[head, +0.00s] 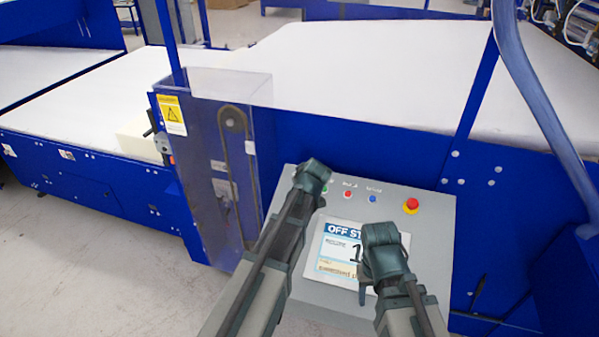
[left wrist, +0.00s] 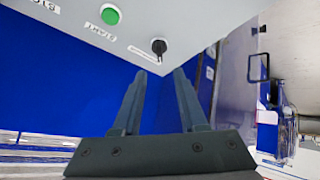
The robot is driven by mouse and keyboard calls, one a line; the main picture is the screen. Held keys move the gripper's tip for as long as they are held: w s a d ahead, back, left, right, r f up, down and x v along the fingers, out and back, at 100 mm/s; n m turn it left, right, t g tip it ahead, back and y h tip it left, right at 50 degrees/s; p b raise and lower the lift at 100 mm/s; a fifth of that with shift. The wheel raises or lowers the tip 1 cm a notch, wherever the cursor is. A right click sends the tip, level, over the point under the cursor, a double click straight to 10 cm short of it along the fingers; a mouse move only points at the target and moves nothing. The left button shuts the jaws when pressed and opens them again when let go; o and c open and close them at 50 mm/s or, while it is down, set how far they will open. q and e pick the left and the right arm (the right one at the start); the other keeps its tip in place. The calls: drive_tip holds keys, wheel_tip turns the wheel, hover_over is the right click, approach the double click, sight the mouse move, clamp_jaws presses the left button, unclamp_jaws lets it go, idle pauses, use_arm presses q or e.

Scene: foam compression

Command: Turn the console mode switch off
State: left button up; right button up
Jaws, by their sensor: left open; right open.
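The grey console (head: 440,235) stands in front of the blue machine. In the left wrist view, a black knob (left wrist: 158,46), which looks like the mode switch, sits on the console face (left wrist: 190,20) near its edge. Its small label is too blurred to read. My left gripper (left wrist: 159,69) is open, and the knob lies just beyond the gap between its fingertips, apparently apart from them. In the head view my left gripper (head: 313,175) is over the console's upper left corner and hides the knob. My right gripper (head: 380,236) is open in front of the console's middle.
A green START button (left wrist: 110,14) is beside the knob. A red button (head: 346,193), a blue button (head: 373,199) and a red emergency stop (head: 411,206) run along the console top. A clear guard (head: 215,170) stands left.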

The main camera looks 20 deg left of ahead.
use_arm(q)
drive_tip(key=p+v, duration=0.3)
drive_tip(key=v, duration=0.3)
use_arm(e)
wheel_tip(320, 180, up, 4)
use_arm(q)
drive_tip(key=shift+f, duration=0.15)
use_arm(e)
drive_tip(key=shift+s, duration=0.1)
